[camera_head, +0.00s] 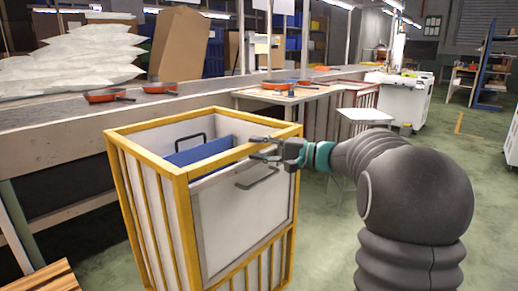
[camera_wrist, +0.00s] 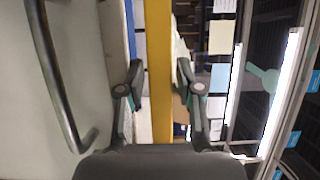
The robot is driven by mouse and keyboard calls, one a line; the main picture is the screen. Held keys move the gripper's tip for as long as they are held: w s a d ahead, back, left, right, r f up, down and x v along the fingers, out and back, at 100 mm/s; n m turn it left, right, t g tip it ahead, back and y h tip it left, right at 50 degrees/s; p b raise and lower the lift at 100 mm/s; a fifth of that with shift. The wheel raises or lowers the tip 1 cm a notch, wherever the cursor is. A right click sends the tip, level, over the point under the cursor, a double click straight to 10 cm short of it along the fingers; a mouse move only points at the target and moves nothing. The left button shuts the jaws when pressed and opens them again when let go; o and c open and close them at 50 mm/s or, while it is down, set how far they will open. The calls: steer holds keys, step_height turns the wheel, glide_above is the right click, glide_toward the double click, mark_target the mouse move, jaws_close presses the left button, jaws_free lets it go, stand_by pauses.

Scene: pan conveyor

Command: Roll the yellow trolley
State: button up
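The yellow trolley (camera_head: 186,235) stands upright in the middle of the camera_head view, with a yellow frame, white panels and a blue piece inside. A dark handle (camera_head: 258,180) is on its near panel, and a second one shows on the inside far wall. My gripper (camera_head: 258,148) is at the top rail on the trolley's right side. In the wrist view, the yellow rail (camera_wrist: 158,110) runs between the two fingers of my gripper (camera_wrist: 159,80). The fingers are apart, with narrow gaps showing on both sides of the rail. The trolley's handle (camera_wrist: 58,85) is at left there.
A long conveyor (camera_head: 60,142) runs behind the trolley, with orange pans (camera_head: 105,96), white sacks (camera_head: 75,60) and a cardboard box (camera_head: 178,45). A small stool (camera_head: 364,115) and a white cabinet (camera_head: 405,98) stand further back. Green floor (camera_head: 470,160) is open at right.

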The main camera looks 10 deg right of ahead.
steer(key=shift+c, duration=0.2)
jaws_close()
steer(key=shift+s+d, duration=0.1)
